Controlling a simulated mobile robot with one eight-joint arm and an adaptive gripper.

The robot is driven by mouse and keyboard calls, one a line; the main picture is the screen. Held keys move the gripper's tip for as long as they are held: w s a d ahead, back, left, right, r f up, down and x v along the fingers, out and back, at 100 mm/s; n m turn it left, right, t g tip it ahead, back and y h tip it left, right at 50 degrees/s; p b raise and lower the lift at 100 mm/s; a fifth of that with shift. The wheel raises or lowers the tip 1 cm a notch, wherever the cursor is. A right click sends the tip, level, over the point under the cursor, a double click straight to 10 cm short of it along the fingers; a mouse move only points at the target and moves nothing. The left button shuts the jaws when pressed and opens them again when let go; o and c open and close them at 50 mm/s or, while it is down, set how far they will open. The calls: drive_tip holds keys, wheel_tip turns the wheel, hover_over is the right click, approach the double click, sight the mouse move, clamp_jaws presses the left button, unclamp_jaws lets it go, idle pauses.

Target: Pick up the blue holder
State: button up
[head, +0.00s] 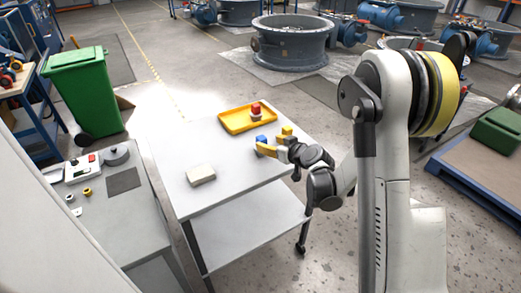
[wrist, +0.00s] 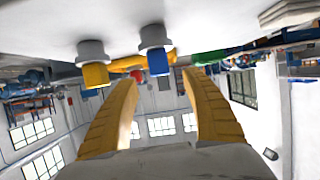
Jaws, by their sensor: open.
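The blue holder (head: 261,138) stands on the grey table, just beyond my gripper. In the wrist view, which is upside down, the blue holder (wrist: 158,62) has a blue part on a pale round base and lines up with the gap between my fingers. My gripper (head: 270,144) has yellow fingers and is low over the table. In the wrist view my gripper (wrist: 158,77) is open, one finger to each side of the blue holder's line. I see no contact; the exact distance is unclear.
A yellow holder (head: 287,130) stands close beside the blue one. A pale block (head: 201,174) lies at the left of the grey table (head: 232,193); the table between is clear.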

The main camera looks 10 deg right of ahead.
sight(264, 140)
drive_tip(key=b+x, duration=0.2)
drive_tip(key=x, duration=0.4)
drive_tip(key=shift+w+f, duration=0.2)
drive_tip(key=shift+w, duration=0.15)
drive_tip(key=shift+s+r, duration=0.1)
drive_tip(key=shift+r, duration=0.05)
drive_tip(key=shift+c, duration=0.5)
clamp_jaws()
